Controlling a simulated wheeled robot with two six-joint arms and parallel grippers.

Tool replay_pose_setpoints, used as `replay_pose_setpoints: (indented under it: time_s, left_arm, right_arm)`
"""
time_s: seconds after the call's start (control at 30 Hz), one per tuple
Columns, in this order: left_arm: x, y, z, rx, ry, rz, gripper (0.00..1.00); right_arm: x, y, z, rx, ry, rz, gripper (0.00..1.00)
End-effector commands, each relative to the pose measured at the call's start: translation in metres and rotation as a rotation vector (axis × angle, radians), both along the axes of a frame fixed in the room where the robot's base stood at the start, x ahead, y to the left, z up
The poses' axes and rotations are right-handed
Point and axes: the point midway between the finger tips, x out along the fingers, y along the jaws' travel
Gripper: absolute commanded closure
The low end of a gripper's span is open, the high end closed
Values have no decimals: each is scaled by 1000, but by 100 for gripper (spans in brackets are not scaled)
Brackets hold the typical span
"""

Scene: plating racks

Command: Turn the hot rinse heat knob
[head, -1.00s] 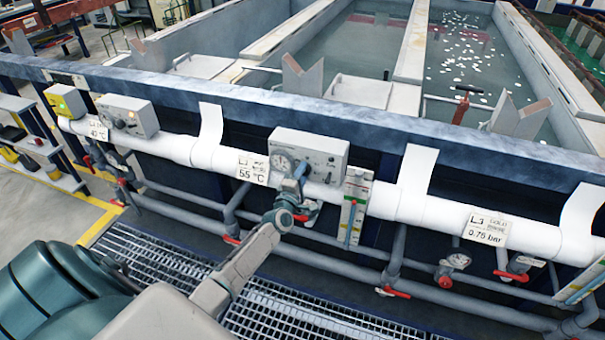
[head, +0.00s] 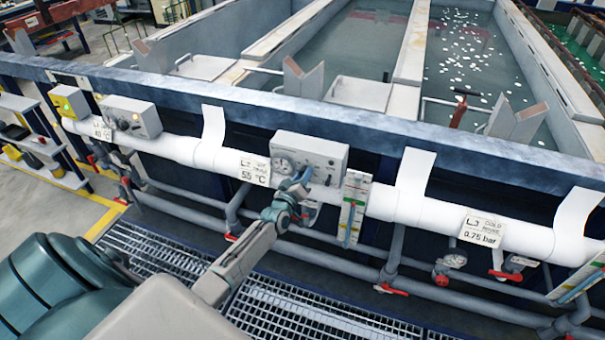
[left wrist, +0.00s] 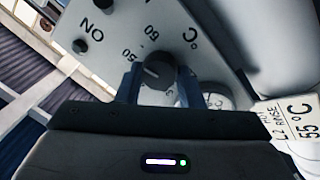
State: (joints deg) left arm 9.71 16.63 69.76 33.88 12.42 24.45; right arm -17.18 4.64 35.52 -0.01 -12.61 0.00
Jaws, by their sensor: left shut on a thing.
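The hot rinse control box (head: 325,152) is a light grey case with a round dial, mounted above the white pipe. Its label (head: 254,170) reads 55 °C and also shows in the left wrist view (left wrist: 297,125). The heat knob (left wrist: 158,72) is dark and round, with a light pointer mark, on a face with printed temperature numbers. My left gripper (head: 304,179) is at the front of this box. In the left wrist view its two dark fingers stand either side of the knob, shut on it. The gripper hides the knob in the head view. My right gripper is not in view.
A similar grey control box (head: 131,116) sits to the left. A white and green strip gauge (head: 354,200) is close right of my gripper. Lower pipes carry red valve handles (head: 391,290). A metal grating (head: 290,315) lies below. Tanks stand behind the blue rail (head: 400,120).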

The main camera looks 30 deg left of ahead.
Motion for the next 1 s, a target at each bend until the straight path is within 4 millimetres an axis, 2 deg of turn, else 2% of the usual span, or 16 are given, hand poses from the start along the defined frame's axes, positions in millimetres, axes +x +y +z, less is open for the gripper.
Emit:
replay_pose_setpoints:
  time_s: [0.4, 1.0]
  left_arm:
    - [-1, -1, 0, 209, 53, 0, 89]
    - [-1, -1, -1, 247, 62, 0, 89]
  right_arm:
    - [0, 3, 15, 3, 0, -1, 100]
    - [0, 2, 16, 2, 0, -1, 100]
